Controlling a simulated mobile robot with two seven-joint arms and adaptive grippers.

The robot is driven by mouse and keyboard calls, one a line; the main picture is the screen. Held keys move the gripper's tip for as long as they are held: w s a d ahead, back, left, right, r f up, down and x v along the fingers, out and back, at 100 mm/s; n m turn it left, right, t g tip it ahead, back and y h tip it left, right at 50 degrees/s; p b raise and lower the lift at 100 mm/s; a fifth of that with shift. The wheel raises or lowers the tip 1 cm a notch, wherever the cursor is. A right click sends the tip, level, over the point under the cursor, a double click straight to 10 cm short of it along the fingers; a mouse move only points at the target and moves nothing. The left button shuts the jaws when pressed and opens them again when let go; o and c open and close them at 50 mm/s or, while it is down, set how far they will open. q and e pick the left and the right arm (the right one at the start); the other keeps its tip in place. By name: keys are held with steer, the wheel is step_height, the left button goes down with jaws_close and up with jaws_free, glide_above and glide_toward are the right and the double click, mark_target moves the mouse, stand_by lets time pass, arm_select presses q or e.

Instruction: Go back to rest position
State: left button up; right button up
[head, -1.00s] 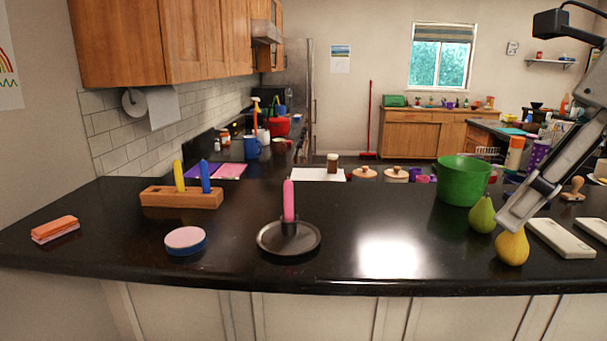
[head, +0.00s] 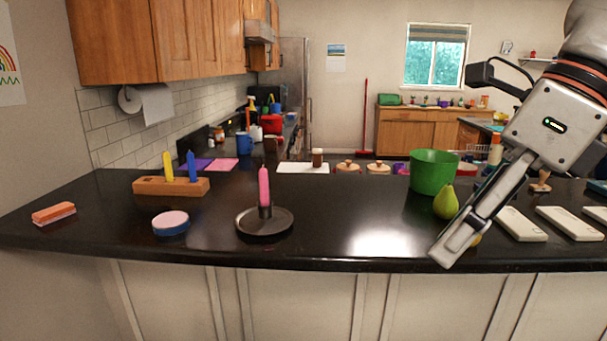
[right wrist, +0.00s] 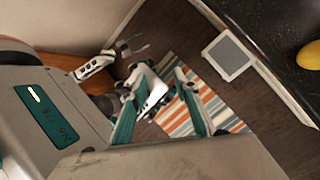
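My right gripper (head: 452,243) reaches in from the upper right in the head view, pointing down and left in front of the counter's right part. It is seen edge-on there. In the right wrist view its two teal-padded fingers (right wrist: 157,88) stand apart, and I see nothing gripped between them. Behind them is floor. A white and black jointed part (right wrist: 97,66), seemingly of my other arm, shows there too, but its finger state is unclear. My left gripper is not in the head view.
The black counter (head: 345,215) holds a candle holder (head: 265,222), a green pot (head: 433,172), a green pear (head: 446,203) and white slabs (head: 520,224). The gripper mostly hides a yellow pear (head: 477,240). The counter's middle is clear.

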steer(key=s+a+f+g+y, duration=0.1)
steer(key=a+f+g+y, duration=0.1)
steer(key=a+g+y, duration=0.5)
steer(key=s+a+f+g+y, duration=0.15)
steer(key=a+y, duration=0.35)
steer(key=a, duration=0.6)
steer(key=w+d+f+m+t+y, duration=0.1)
steer(key=w+d+f+m+t, duration=0.2)
steer(key=w+f+m+t, duration=0.7)
steer(key=w+d+f+m+t, duration=0.3)
steer(key=w+f+m+t, duration=0.15)
steer(key=m+t, duration=1)
steer(key=d+f+m+h, duration=0.4)
steer(key=f+m+h, duration=0.15)
steer(key=f, duration=0.55)
steer(key=d+f+m+h, duration=0.5)
steer(key=f+m, duration=0.2)
steer(key=f, duration=0.4)
steer(key=s+d+f+m+g+h, duration=0.2)
steer(key=s+d+f+g, duration=0.1)
steer(key=s+f, duration=0.5)
steer(key=s+d+f+m+g+h, duration=0.3)
steer(key=s+f, duration=0.6)
steer(key=f, duration=0.4)
